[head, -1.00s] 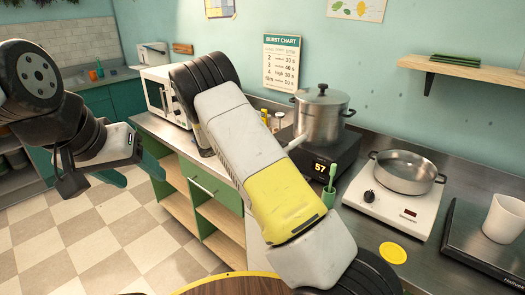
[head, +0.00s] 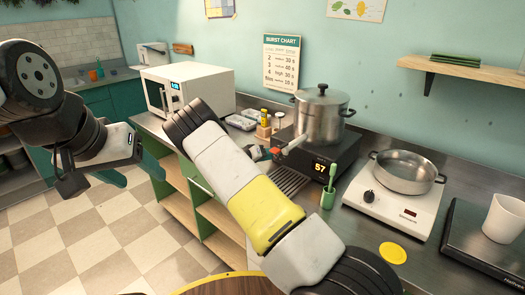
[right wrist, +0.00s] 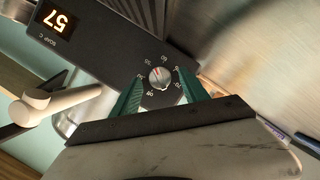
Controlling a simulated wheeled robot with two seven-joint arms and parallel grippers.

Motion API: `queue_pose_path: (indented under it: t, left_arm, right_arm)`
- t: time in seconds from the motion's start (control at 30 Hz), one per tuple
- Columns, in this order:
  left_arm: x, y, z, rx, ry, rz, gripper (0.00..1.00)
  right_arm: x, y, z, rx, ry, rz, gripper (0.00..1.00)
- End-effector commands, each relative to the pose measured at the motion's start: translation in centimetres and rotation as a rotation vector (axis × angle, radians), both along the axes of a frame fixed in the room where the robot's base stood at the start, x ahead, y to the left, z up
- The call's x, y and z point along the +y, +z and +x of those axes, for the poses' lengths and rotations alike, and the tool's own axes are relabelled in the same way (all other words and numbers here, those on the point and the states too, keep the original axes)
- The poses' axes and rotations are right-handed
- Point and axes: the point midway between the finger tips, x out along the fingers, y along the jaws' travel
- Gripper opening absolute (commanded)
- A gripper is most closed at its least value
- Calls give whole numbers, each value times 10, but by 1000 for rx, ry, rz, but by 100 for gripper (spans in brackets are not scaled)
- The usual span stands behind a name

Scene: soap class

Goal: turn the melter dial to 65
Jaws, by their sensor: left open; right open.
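The melter (head: 318,160) is a dark box under a lidded steel pot (head: 321,117). Its lit display reads 57 in the head view. In the right wrist view the display (right wrist: 58,23) appears upside down, also at 57. The small silver dial (right wrist: 159,77) has printed numbers around it. My right gripper (right wrist: 161,88) has its teal fingers apart, one on each side of the dial; contact cannot be told. My left gripper (head: 128,172) is open and empty at the left, over the floor, far from the melter.
A spout with a red handle (head: 276,150) sticks out of the pot. A green cup (head: 328,197) stands before the melter. A white hotplate with a shallow pan (head: 403,174) is to the right. A microwave (head: 187,88) stands left. A yellow disc (head: 393,253) lies on the counter.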

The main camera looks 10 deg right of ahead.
Motion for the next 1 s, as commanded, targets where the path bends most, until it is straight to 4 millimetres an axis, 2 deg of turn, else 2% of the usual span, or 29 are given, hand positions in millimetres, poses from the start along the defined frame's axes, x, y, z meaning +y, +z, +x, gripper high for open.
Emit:
queue_pose_path:
  t: [0.2, 0.47, 0.77, 1.0]
  left_arm:
    - [0, 0, 0, 0, 0, 0, 62]
    - [0, 0, 0, 0, 0, 0, 62]
    - [0, 0, 0, 0, 0, 0, 62]
    - [0, 0, 0, 0, 0, 0, 62]
  right_arm:
    - [0, 0, 0, 0, 0, 0, 53]
    - [0, 0, 0, 0, 0, 0, 2]
    - [-1, 0, 0, -16, -1, 16, 0]
    - [-2, 0, -2, -101, -1, 84, 0]
